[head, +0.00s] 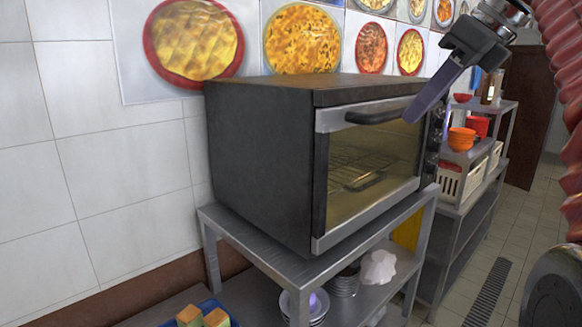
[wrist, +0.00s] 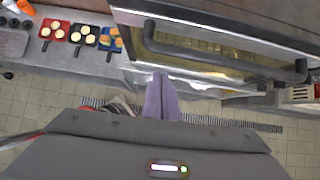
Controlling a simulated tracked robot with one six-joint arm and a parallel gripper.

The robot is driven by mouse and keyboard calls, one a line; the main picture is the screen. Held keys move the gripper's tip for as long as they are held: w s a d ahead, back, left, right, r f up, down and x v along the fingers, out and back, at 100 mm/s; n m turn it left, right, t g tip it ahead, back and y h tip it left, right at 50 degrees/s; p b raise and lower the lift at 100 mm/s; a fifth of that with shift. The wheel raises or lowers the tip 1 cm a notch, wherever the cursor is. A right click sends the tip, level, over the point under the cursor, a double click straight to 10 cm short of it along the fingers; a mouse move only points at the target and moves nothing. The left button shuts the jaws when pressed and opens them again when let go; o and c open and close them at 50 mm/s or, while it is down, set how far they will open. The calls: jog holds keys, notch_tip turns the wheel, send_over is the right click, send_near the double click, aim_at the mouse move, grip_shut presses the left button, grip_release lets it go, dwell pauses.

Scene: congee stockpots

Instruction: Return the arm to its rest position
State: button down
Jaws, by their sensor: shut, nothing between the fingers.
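My gripper (head: 412,115) is shut and empty, its purple fingers pointing down and left in front of the top of the oven door in the head view. The fingers also show side by side in the wrist view (wrist: 161,82), just below the oven's handle. My arm comes in from the upper right. The dark oven (head: 262,160) stands on a metal table (head: 270,262), its glass door (head: 370,170) shut. The oven's black handle (wrist: 225,68) lies close beyond the fingers in the wrist view. Whether they touch it is unclear.
A metal shelf (head: 475,185) with orange bowls (head: 461,138) and white baskets stands right of the oven. Beneath the oven are bowls and a white bag (head: 379,267). The wrist view shows a red tray (wrist: 55,30) and other food trays at upper left. Tiled floor is open at right.

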jog(key=shift+w, duration=0.1)
jog(key=w+d+f+n+h, duration=0.2)
jog(key=w+d+f+n, duration=0.35)
jog(key=f+n, duration=0.25)
notch_tip(320, 180, down, 9)
jog(key=s+a+n+h, duration=0.1)
jog(key=s+a+n, duration=0.15)
jog(key=n, duration=0.35)
jog(key=s+a+f+n, duration=0.2)
jog(key=s+f+n, duration=0.2)
jog(key=s+f, duration=0.3)
jog(key=s+a+f+n+h, duration=0.1)
jog(key=s+a+f+n, duration=0.2)
jog(key=s+f, duration=0.5)
jog(key=s+a+f+n, duration=0.3)
jog(key=s+f+n, duration=0.3)
jog(key=s+f, duration=0.1)
jog(key=shift+s+a+f+h, duration=0.15)
jog(key=shift+a+f+h, duration=0.1)
jog(key=shift+h, duration=0.15)
